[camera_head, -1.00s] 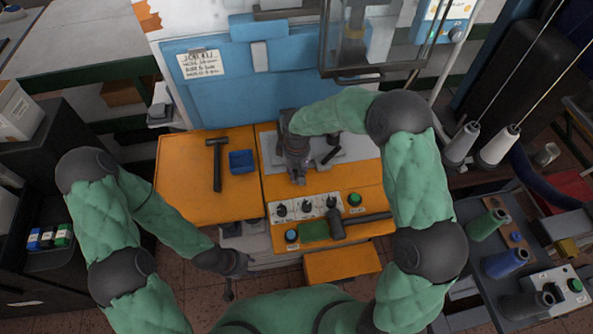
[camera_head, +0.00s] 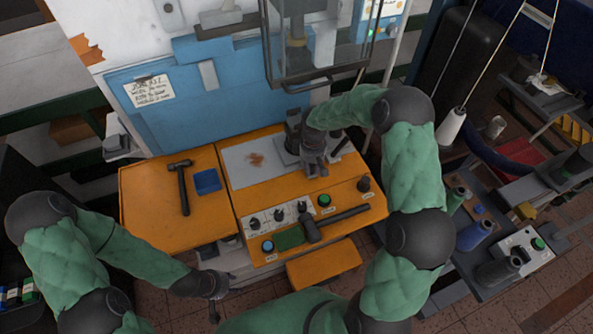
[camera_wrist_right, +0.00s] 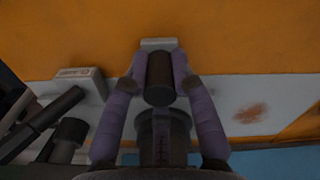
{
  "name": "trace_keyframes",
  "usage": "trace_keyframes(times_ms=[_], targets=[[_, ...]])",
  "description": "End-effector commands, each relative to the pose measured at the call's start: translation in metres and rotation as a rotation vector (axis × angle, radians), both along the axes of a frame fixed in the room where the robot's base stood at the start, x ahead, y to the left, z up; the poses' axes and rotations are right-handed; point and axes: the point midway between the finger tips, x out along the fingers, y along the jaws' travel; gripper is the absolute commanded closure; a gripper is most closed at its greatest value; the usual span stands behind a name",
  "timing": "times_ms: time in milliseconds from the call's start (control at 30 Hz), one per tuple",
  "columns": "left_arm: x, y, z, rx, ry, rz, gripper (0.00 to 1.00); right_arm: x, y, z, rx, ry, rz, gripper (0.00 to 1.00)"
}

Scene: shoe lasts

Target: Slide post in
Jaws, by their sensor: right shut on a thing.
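In the right wrist view, a dark cylindrical post (camera_wrist_right: 160,78) sits between the two purple-grey fingers of my right gripper (camera_wrist_right: 159,68), which is shut on it. A wider dark cylinder (camera_wrist_right: 165,125) shows behind it, nearer the palm; whether they touch is unclear. A small pale block (camera_wrist_right: 158,44) shows just beyond the post. In the head view, my right gripper (camera_head: 315,170) is over the right part of the pale plate (camera_head: 240,165), and its fingers hide the post. My left gripper (camera_head: 215,292) hangs low in front of the bench, and its fingers are too small to read.
A hammer (camera_head: 182,187) and a blue tray (camera_head: 207,181) lie on the orange bench's left part. A mallet (camera_head: 335,222), knobs and a green button (camera_head: 323,200) are in front of the plate. A dark rod (camera_wrist_right: 45,122) lies beside the gripper. The plate's stained left part is clear.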

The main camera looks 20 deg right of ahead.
Motion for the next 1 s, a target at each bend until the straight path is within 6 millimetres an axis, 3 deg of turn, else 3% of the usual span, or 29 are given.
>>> trace_keyframes(times_ms=[133,500,533,600,1000], targets=[[-0.0001,0.0000,0.0010,0.000,0.000,0.000,0.60,0.0046,-0.0108,0.0032,0.000,-0.014,-0.002,1.00],[-0.0001,0.0000,0.0010,0.000,0.000,0.000,0.60,0.0058,-0.0141,0.0041,-0.002,-0.016,-0.002,1.00],[-0.0001,0.0000,0.0010,0.000,0.000,0.000,0.60,0.0059,-0.0143,0.0042,-0.003,-0.018,-0.002,0.66],[0.0000,0.0000,0.0009,0.000,0.000,0.000,0.60,0.0058,-0.0141,0.0040,-0.002,-0.016,-0.002,0.50],[0.0001,0.0000,0.0004,0.000,0.000,0.000,0.60,0.0022,-0.0076,0.0012,0.001,-0.006,0.001,0.50]])
